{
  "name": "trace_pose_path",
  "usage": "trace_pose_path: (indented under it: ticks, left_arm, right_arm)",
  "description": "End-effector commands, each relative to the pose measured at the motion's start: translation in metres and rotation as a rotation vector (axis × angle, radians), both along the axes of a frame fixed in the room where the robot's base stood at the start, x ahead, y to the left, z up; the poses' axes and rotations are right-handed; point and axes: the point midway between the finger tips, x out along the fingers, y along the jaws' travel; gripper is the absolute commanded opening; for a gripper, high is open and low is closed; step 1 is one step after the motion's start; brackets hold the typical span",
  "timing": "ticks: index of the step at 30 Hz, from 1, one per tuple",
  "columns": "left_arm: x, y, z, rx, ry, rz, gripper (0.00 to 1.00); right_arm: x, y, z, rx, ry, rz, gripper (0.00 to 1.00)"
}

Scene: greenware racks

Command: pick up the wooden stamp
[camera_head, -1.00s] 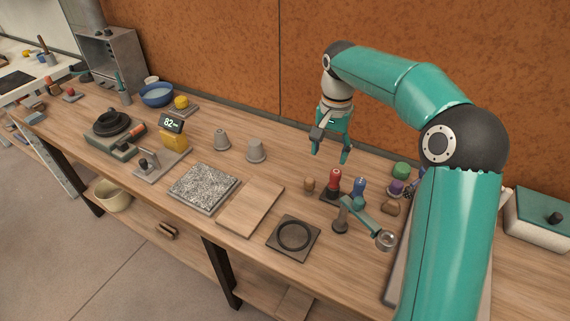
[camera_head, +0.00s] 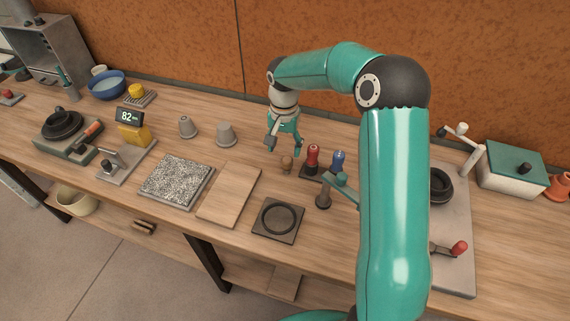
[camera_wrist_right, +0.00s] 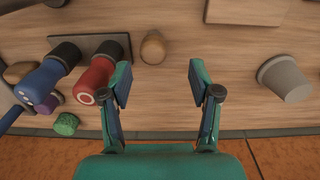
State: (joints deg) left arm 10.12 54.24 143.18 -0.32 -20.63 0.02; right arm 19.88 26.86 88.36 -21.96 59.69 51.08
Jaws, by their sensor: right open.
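The wooden stamp (camera_head: 287,166) is a small brown knob-shaped piece standing on the workbench, just left of a red-handled tool. In the right wrist view the stamp (camera_wrist_right: 153,48) lies just beyond the fingertips, toward the left finger's side. My right gripper (camera_head: 284,149) is open and points down, its fingertips close above and behind the stamp in the head view. In the right wrist view the gap between the fingers (camera_wrist_right: 160,83) is empty. My left gripper is not in view.
Red (camera_head: 313,155) and blue (camera_head: 338,160) handled tools stand on a dark base close to the stamp's right. A grey cup (camera_head: 226,135) stands to its left. A wooden board (camera_head: 230,195) and a dark square plate with a ring (camera_head: 278,235) lie in front.

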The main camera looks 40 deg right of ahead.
Motion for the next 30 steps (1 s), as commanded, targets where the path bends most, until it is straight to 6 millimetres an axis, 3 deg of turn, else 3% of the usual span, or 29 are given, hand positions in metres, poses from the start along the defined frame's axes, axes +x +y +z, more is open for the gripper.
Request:
trace_pose_path:
  ticks: [7, 15, 24, 30]
  left_arm:
    - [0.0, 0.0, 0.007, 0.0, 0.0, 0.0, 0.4]
    - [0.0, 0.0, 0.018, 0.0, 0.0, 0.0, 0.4]
    - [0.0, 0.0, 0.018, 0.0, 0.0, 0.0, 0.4]
    - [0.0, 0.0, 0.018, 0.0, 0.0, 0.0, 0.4]
  right_arm:
    - [-0.004, -0.001, -0.015, 0.001, 0.002, -0.002, 0.62]
    - [-0.009, -0.003, -0.051, 0.001, 0.002, -0.002, 0.62]
    - [-0.008, -0.003, -0.057, 0.0, -0.001, -0.001, 0.62]
    - [-0.007, -0.003, -0.057, 0.0, -0.001, -0.001, 0.31]
